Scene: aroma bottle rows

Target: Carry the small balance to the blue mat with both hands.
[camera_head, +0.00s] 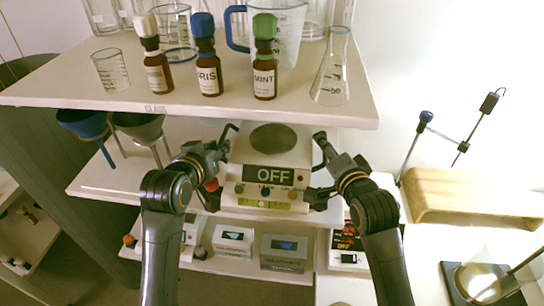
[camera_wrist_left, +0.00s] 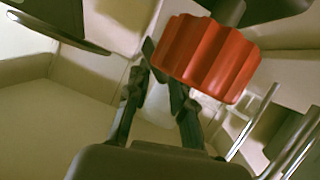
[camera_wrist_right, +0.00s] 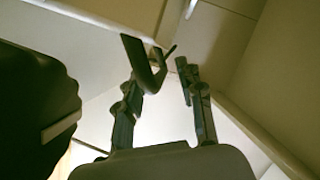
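The small balance (camera_head: 270,172) is a pale box with a round grey pan on top, a dark display reading OFF and coloured buttons on its front. It appears level on the middle shelf (camera_head: 110,184), under the upper shelf. My left gripper (camera_head: 222,166) is at its left side, fingers spread; a red ridged knob (camera_wrist_left: 208,58) is close to its fingers in the left wrist view. My right gripper (camera_head: 320,168) is at its right side, fingers apart, with a gap showing in the right wrist view (camera_wrist_right: 172,72). Contact with the balance cannot be told. I see no blue mat.
The upper shelf (camera_head: 190,106) holds brown bottles (camera_head: 265,80), beakers and a flask (camera_head: 331,75) just above the balance. Funnels (camera_head: 138,128) stand to the left. Small devices (camera_head: 284,250) sit on the lower shelf. A wooden block (camera_head: 470,196) is at the right.

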